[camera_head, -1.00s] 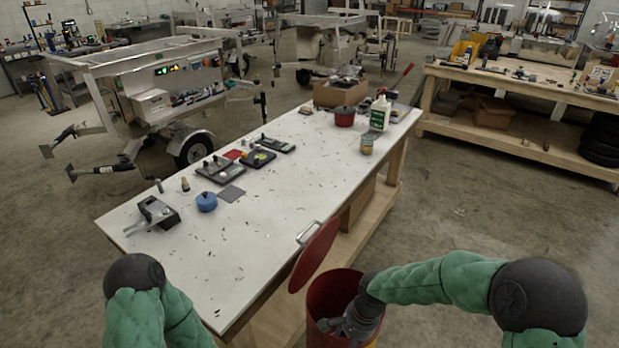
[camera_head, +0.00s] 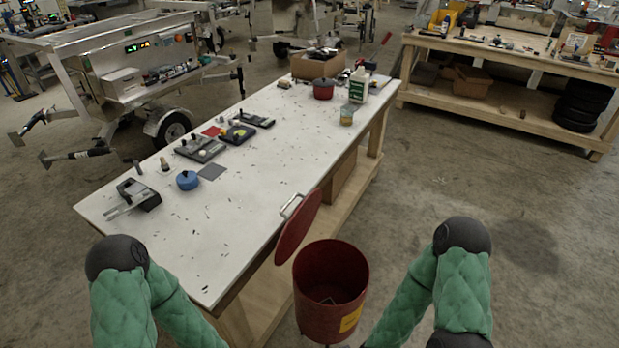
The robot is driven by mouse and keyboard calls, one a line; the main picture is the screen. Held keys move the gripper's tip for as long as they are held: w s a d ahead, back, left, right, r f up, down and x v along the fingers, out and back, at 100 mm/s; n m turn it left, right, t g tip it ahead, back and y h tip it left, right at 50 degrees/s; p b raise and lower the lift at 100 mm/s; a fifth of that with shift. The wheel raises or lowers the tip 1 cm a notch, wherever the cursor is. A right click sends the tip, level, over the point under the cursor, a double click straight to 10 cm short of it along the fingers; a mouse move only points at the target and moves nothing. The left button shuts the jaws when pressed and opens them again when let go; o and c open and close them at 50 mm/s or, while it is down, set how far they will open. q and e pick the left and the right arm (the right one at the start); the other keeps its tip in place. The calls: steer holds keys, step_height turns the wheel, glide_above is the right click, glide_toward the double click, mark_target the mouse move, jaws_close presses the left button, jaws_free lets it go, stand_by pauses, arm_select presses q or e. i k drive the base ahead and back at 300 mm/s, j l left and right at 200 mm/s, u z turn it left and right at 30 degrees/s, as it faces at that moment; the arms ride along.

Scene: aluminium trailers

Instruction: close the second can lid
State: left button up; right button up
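A red can (camera_head: 331,290) with a yellow label stands beside the right front edge of the white table. Its round red lid (camera_head: 298,228) is raised open, tilted up on the can's left side against the table edge. A metal handle (camera_head: 291,205) shows by the lid's upper edge. The inside of the can is dark and its contents cannot be made out. My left arm comes in at the lower left and my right arm at the lower right, to the right of the can. Both grippers are out of the picture. No other can lid is in view.
The long white table (camera_head: 240,190) holds a blue round item (camera_head: 188,180), several flat devices, a red pot (camera_head: 323,89), a white bottle (camera_head: 358,84) and a cardboard box (camera_head: 318,64). A wooden workbench (camera_head: 500,90) stands at the back right. The floor right of the can is clear.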

mark_target(297, 226)
steer(key=j+z, duration=0.25)
steer(key=j, duration=0.25)
steer(key=j+z, duration=0.25)
steer(key=j, duration=0.3)
steer(key=j+z, duration=0.3)
steer(key=j, duration=0.2)
steer(key=j+z, duration=0.25)
steer(key=j, duration=0.25)
steer(key=k+j+z, duration=0.25)
steer(key=j, duration=0.2)
steer(key=k+j+z, duration=0.1)
steer(key=j+z, duration=0.15)
steer(key=j, duration=0.25)
steer(key=i+l+u, duration=0.15)
steer(key=u, duration=0.25)
